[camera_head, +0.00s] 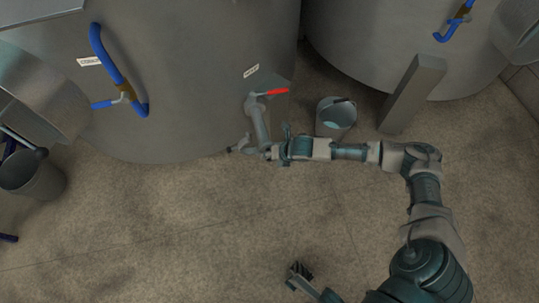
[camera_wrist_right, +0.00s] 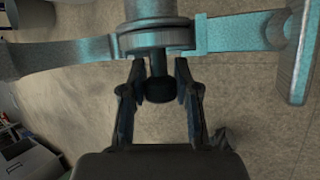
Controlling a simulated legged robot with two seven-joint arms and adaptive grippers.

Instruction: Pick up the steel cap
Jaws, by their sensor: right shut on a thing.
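In the head view my right gripper (camera_head: 273,151) is at the lower end of the outlet pipe (camera_head: 259,122) on the front of the big steel tank. The wrist view shows a dark round knob on a short stem (camera_wrist_right: 160,88) between the two fingers of my right gripper (camera_wrist_right: 160,72). The stem joins a round disc, which I take for the steel cap (camera_wrist_right: 155,42). The gripper is shut on the knob. In the head view the cap is too small and hidden to make out. What looks like my left gripper (camera_head: 299,275) is low in the picture, its fingers unclear.
A red-handled valve (camera_head: 270,92) sits above the pipe. Another bucket (camera_head: 35,180) is at far left. The floor (camera_head: 160,230) in front of the tank is clear.

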